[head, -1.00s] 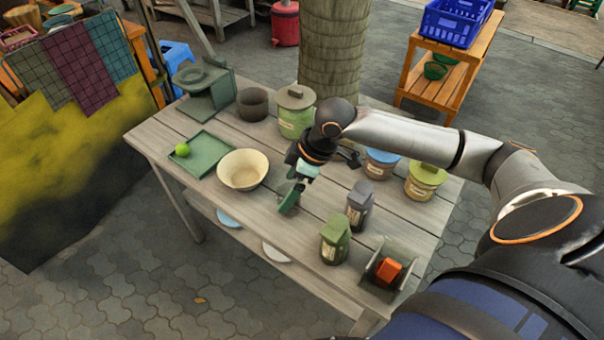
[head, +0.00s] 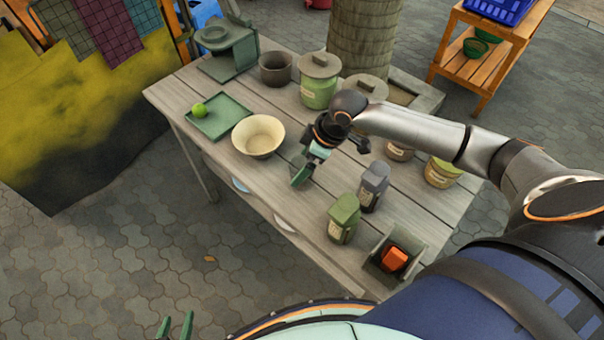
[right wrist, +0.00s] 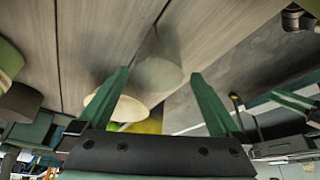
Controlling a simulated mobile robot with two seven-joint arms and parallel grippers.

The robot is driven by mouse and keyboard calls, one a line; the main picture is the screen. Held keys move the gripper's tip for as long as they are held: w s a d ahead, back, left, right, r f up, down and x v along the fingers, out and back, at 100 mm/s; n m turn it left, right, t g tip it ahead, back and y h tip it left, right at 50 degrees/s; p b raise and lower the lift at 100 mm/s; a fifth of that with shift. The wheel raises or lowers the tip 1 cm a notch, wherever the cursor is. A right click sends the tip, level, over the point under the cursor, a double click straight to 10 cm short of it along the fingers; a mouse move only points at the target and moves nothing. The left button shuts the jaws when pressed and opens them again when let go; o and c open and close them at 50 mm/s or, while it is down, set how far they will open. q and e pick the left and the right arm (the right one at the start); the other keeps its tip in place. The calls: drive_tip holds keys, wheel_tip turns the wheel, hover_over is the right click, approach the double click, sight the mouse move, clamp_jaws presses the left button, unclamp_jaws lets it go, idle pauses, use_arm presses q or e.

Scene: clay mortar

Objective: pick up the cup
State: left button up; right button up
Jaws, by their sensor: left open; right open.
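A small grey cup (right wrist: 158,72) stands on the table between the spread fingers of my right gripper (right wrist: 160,92) in the right wrist view, ahead of the fingertips. In the head view the cup (head: 297,160) is mostly hidden behind the green fingers of my right gripper (head: 303,176). The right gripper is open and empty, low over the table, beside the cream bowl. My left gripper (head: 176,326) is open and empty at the bottom edge of the head view, in front of the table and far from the cup.
The cream bowl (head: 258,137) is left of the cup; a green tray (head: 222,124) with a lime (head: 199,110) lies beyond. A green-lidded jar (head: 343,218), a grey-lidded jar (head: 373,186) and a box with an orange block (head: 395,258) stand to the right.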

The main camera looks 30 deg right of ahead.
sight(297, 171)
drive_tip(key=x, duration=0.5)
drive_tip(key=shift+d, duration=0.2)
drive_tip(key=shift+c, duration=0.4)
drive_tip(key=c, duration=1.2)
drive_tip(key=shift+o, duration=0.2)
